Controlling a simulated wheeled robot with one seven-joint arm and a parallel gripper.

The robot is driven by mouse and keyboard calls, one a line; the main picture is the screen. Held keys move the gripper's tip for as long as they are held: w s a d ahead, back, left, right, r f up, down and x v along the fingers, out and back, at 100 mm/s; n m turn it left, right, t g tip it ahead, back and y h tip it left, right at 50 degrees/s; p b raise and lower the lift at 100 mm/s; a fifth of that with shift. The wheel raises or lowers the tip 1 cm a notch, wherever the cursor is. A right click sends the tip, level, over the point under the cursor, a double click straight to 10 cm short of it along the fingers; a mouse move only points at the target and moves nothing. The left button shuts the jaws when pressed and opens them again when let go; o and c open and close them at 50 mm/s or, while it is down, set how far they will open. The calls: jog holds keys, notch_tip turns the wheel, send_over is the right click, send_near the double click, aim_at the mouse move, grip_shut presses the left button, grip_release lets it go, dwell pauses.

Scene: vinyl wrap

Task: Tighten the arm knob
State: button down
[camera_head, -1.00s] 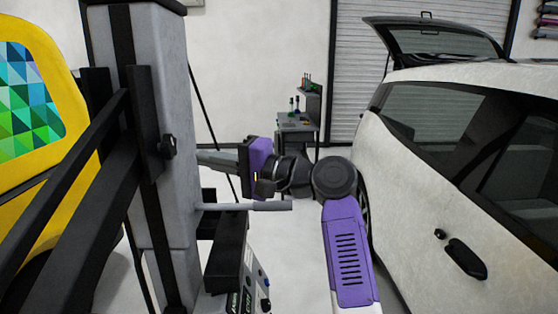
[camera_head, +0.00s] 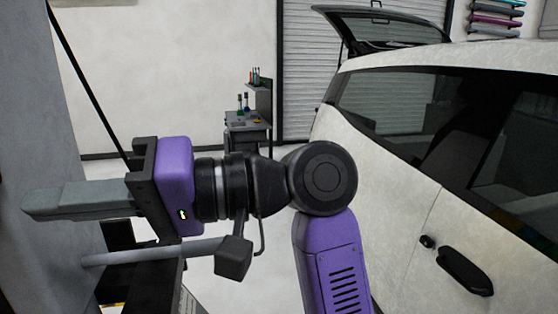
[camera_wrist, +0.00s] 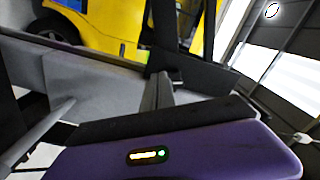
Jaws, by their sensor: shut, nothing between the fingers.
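The arm knob does not show clearly in the head view; the part of the grey column (camera_head: 35,120) where it was is out of frame. In the wrist view a small dark piece (camera_wrist: 174,75) sits just beyond my fingertips; I cannot tell whether it is the knob. My gripper (camera_head: 30,205) is shut and empty, its grey fingers level and pointing left at the column. In the head view the fingertips overlap the column; whether they touch it I cannot tell. The gripper also shows in the wrist view (camera_wrist: 165,80).
A grey rod (camera_head: 150,253) sticks out from the column just below my gripper. A white car (camera_head: 400,160) with its tailgate up stands at the right. A tool stand (camera_head: 248,125) is at the back. A yellow vehicle (camera_wrist: 110,25) is beyond the column in the wrist view.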

jog(key=shift+p+x, duration=0.35)
jog(key=shift+x, duration=2.55)
jog(key=shift+w+r+p, duration=0.1)
jog(key=shift+r+p, duration=0.1)
jog(key=shift+p, duration=0.1)
jog(key=shift+s+d+r+p, duration=0.1)
jog(key=shift+s+r+p, duration=0.6)
jog(key=shift+p, duration=0.85)
jog(key=shift+r+p, duration=0.6)
jog(key=shift+p, duration=0.3)
jog(key=shift+s+d, duration=0.1)
jog(key=v, duration=0.4)
jog(key=p+v, duration=0.1)
jog(key=v, duration=0.1)
jog(key=shift+s+f, duration=0.1)
jog(key=shift+s, duration=0.25)
